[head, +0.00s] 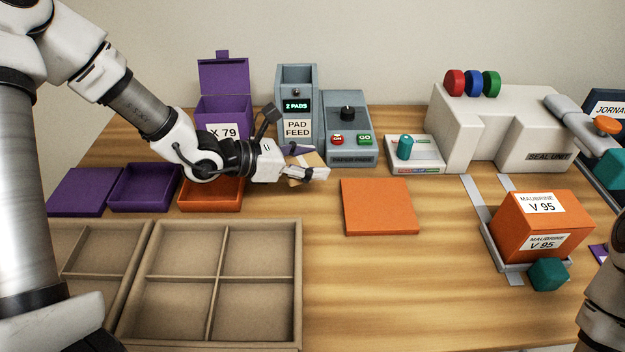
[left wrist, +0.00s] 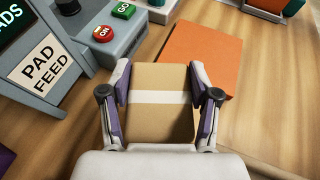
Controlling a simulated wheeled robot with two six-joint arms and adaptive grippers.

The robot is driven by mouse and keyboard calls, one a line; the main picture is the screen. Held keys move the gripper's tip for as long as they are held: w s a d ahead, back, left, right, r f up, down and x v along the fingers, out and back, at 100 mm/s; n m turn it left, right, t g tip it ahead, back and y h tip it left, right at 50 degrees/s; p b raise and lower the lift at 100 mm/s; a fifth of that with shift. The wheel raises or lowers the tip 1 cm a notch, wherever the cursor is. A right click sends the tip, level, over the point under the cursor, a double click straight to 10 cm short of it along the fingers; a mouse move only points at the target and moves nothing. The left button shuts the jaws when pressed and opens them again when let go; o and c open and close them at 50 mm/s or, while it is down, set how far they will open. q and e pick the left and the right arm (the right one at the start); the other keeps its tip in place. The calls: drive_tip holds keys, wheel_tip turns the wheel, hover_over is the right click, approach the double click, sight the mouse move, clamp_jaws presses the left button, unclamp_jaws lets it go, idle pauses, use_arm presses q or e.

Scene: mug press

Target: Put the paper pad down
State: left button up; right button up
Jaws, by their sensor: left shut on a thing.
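The paper pad (head: 309,160) is a brown block with a white band around it. In the left wrist view the pad (left wrist: 160,115) sits between the two fingers of my left gripper (left wrist: 161,78), which is shut on it. In the head view my left gripper (head: 308,163) holds it in front of the pad feed (head: 297,103) and left of the orange panel (head: 380,222). The gripper partly hides the pad in the head view. I cannot tell how high it is above the table. My right gripper is out of view.
An open orange tray (head: 211,207) lies beneath my left wrist, beside a purple tray (head: 143,207). A grey machine with buttons (head: 350,157) stands behind the orange panel. An orange box (head: 515,230) stands at right. Brown divided trays (head: 222,278) fill the front left. The front middle table is clear.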

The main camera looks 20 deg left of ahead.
sight(311, 196)
use_arm(q)
wheel_tip(311, 196, down, 7)
drive_tip(key=shift+f+b, duration=0.1)
drive_tip(key=shift+b, duration=0.2)
drive_tip(key=shift+f+b, duration=0.25)
drive_tip(key=shift+b, duration=0.05)
drive_tip(key=o, duration=0.9)
drive_tip(key=shift+r, duration=0.1)
drive_tip(key=shift+c, duration=0.2)
